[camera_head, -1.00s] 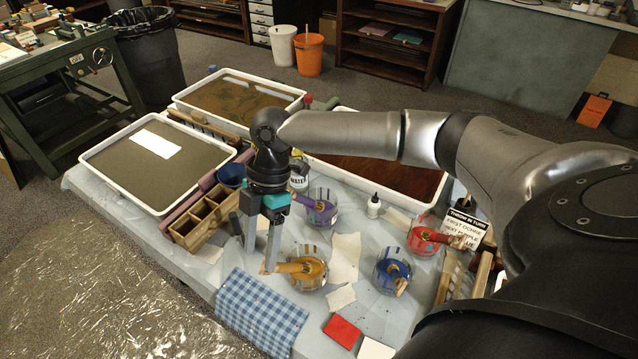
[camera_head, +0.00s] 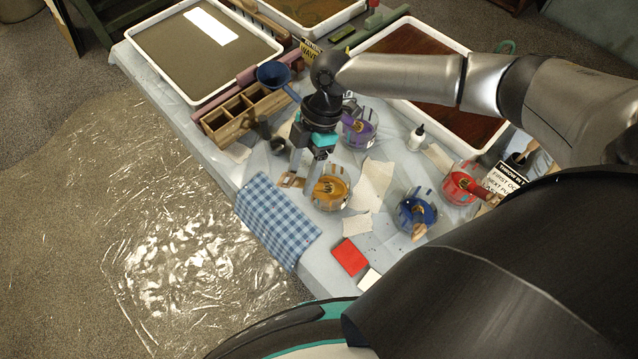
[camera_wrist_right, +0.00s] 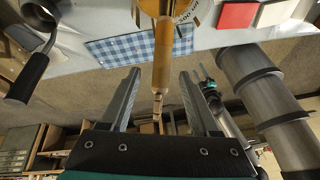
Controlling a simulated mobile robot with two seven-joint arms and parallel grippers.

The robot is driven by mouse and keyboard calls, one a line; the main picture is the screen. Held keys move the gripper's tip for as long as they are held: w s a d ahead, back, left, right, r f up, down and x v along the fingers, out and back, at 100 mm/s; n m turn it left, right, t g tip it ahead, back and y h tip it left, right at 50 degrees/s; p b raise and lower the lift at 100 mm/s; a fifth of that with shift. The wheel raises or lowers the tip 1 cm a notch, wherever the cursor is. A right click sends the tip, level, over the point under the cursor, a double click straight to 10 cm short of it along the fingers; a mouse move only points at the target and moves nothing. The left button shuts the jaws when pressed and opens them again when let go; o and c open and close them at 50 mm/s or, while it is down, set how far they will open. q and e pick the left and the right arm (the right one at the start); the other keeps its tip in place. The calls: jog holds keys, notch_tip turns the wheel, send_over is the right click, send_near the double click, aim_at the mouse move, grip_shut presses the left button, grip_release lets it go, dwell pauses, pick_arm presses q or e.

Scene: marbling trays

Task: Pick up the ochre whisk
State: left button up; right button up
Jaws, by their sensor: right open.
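The ochre whisk's wooden handle (camera_head: 292,180) leans out over the rim of a clear jar of ochre paint (camera_head: 333,190) in the head view. In the right wrist view the handle (camera_wrist_right: 162,65) points between the two fingers, with a gap on each side. My right gripper (camera_head: 303,178) is open, its fingers pointing down around the handle's end. It also shows open in the right wrist view (camera_wrist_right: 159,75). My left gripper (camera_wrist_right: 203,80) appears small in the right wrist view; its jaw gap is unclear.
A blue checked cloth (camera_head: 277,222) lies in front of the ochre jar. Purple (camera_head: 358,130), blue (camera_head: 417,212) and red (camera_head: 462,185) paint jars stand nearby. A white bottle (camera_head: 416,140) stands behind.

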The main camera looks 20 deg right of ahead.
jog(key=shift+x, duration=2.75)
jog(key=shift+r, duration=0.1)
grip_shut()
